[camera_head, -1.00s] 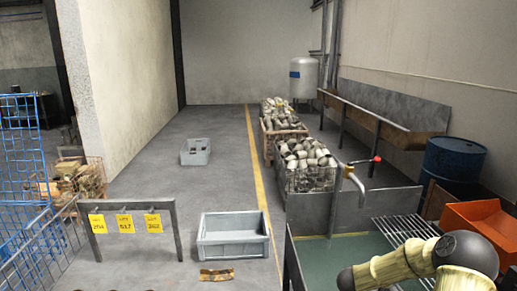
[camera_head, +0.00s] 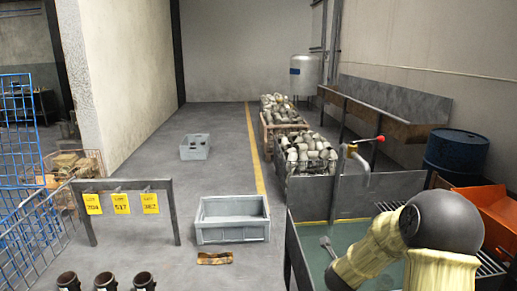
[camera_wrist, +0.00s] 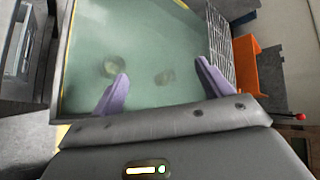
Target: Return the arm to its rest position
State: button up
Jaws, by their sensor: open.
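My arm, in a cream sleeve with a dark ball joint, stands at the lower right of the head view, in front of the tank. My gripper (camera_wrist: 161,68) shows in the wrist view with its two purple fingers spread apart and nothing between them. It points over the tank of green liquid (camera_wrist: 150,35). The tank also shows in the head view (camera_head: 312,232).
Two blurred round shapes, one here (camera_wrist: 113,67), lie in the liquid. A grate (camera_wrist: 220,45) and an orange bin (camera_wrist: 246,62) flank the tank. A grey crate (camera_head: 232,232), a tag rack (camera_head: 125,184) and dark cups (camera_head: 105,281) stand left. The floor beyond is mostly clear.

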jog(key=s+a+f+n+g+y+b, duration=0.1)
jog(key=s+a+f+n+y+b, duration=0.15)
jog(key=s+a+n, duration=0.4)
jog(key=s+a+f+n+g+y+b, duration=0.2)
jog(key=s+a+f+n+b, duration=0.15)
jog(key=n, duration=0.55)
jog(key=s+a+f+n+g+b, duration=0.1)
jog(key=s+f+n+g+b, duration=0.15)
jog(key=s+n, duration=0.5)
jog(key=s+f+n+g+b, duration=0.2)
jog(key=s+f+n+b, duration=0.15)
jog(key=s+n, duration=0.35)
notch_tip(320, 180, up, 22)
jog(key=s+m+p, duration=0.1)
jog(key=p, duration=2)
jog(key=shift+y+p, duration=0.3)
jog(key=shift+y, duration=0.05)
jog(key=shift+s+a+f, duration=0.1)
